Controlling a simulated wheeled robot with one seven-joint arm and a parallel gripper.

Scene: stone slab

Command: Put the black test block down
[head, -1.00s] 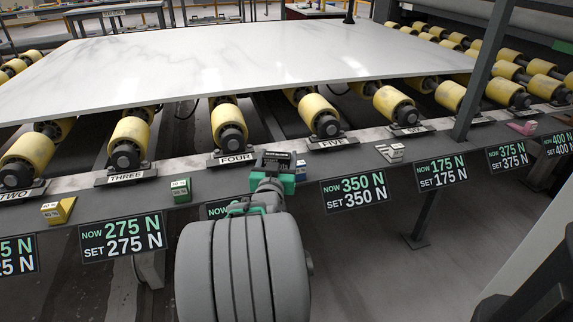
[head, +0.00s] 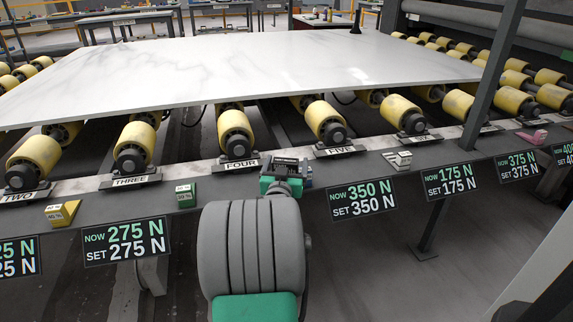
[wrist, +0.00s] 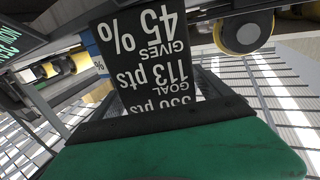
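The black test block (wrist: 140,45) fills the upper middle of the wrist view, with upside-down white text reading "45 %", "GIVES", "113 pts" and "GOAL". In the head view it is a small dark block (head: 286,161) with fine lettering, at the rail's front edge between signs FOUR and FIVE. My gripper (head: 282,180), with green parts, is at the block and appears shut on it. In the wrist view a dark pad and a broad green part of my gripper (wrist: 165,120) cover the block's lower end. Whether the block touches the rail is hidden.
A blue block (head: 306,173) stands close on the right. A green block (head: 185,194), a yellow block (head: 63,213), a grey block (head: 398,160) and a pink block (head: 531,137) sit along the rail. Yellow rollers (head: 325,117) and a white marble slab (head: 240,65) lie behind.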

